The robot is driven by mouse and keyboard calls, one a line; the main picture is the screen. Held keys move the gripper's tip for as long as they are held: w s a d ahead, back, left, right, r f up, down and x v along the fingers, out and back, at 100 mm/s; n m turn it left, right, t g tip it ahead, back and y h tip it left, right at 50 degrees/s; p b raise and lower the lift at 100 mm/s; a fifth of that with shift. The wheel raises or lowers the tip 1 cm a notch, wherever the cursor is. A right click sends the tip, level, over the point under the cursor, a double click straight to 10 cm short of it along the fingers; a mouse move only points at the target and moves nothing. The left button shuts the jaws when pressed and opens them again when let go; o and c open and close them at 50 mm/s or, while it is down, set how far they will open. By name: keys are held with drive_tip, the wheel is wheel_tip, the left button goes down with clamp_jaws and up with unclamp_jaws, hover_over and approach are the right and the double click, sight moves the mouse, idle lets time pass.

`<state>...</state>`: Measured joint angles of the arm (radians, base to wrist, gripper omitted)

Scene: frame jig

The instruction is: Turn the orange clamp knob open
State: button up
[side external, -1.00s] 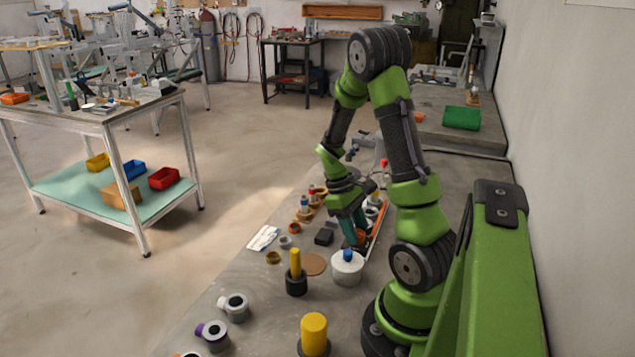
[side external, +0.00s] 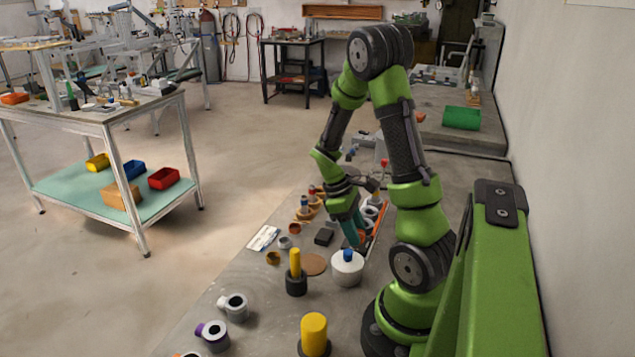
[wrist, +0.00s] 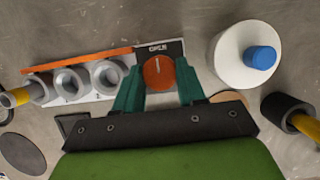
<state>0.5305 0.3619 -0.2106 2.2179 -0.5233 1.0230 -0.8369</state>
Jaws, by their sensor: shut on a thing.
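The orange clamp knob (wrist: 158,74) sits on a dark plate (wrist: 174,47) at the end of the pale frame jig (wrist: 95,97). Light lettering that looks like "OPEN" is on the plate just above the knob in the wrist view. My gripper (wrist: 158,80) has its teal fingers on either side of the knob and is shut on it. In the side view my gripper (side external: 356,242) reaches down to the jig, and its fingers and hand mostly hide the knob. I cannot tell the knob's exact angle.
A white round pot with a blue knob (wrist: 262,57) stands close to the right of my gripper. Grey rings (wrist: 72,82) sit in the jig on the left, along an orange strip (wrist: 80,61). A black holder with a yellow peg (side external: 296,275) stands nearer the side camera.

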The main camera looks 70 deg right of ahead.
drive_tip(key=o, duration=1.1)
drive_tip(key=shift+c, duration=0.2)
drive_tip(key=v, duration=1.7)
drive_tip(key=shift+w+f, duration=0.1)
drive_tip(key=a+r+m+t+y, duration=0.1)
drive_tip(key=a+t, duration=0.4)
drive_tip(key=a, duration=0.7)
drive_tip(key=a+r+m+t+y, duration=0.1)
drive_tip(key=a+r+m+t, duration=0.2)
drive_tip(key=a, duration=0.9)
drive_tip(key=r+t, duration=0.1)
drive_tip(key=t, duration=0.2)
drive_tip(key=shift+w+a+r+t, duration=0.15)
drive_tip(key=shift+a+t, duration=0.15)
drive_tip(key=shift+a, duration=0.1)
